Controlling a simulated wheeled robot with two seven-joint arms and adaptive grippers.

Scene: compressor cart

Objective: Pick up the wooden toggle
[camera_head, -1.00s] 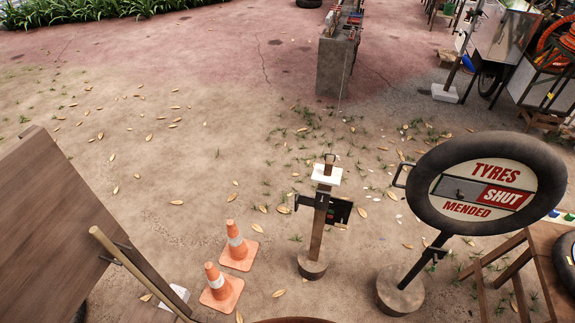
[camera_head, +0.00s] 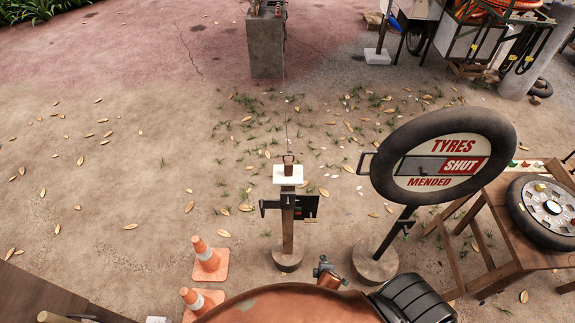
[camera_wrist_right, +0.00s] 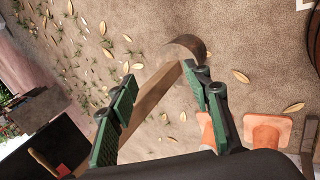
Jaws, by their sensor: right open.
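I cannot surely pick out the wooden toggle. A small brown wooden piece (camera_head: 289,171) with a wire loop above it sits at the top of a wooden post (camera_head: 288,235), over a white block. In the right wrist view a tan rod (camera_wrist_right: 44,163) lies at the lower left, beside a black panel; I cannot tell whether it is the toggle. My right gripper (camera_wrist_right: 163,90) is open and empty in that view, its green-padded fingers apart, with the post (camera_wrist_right: 152,100) seen between them, apparently beyond. My left gripper is not in view.
A tyre sign (camera_head: 445,165) stands right of the post, near a wooden table (camera_head: 490,235) with a wheel. Two orange cones (camera_head: 208,262) stand left of it. A rusty red rounded body (camera_head: 290,305) fills the bottom edge. A concrete block (camera_head: 266,50) stands far back.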

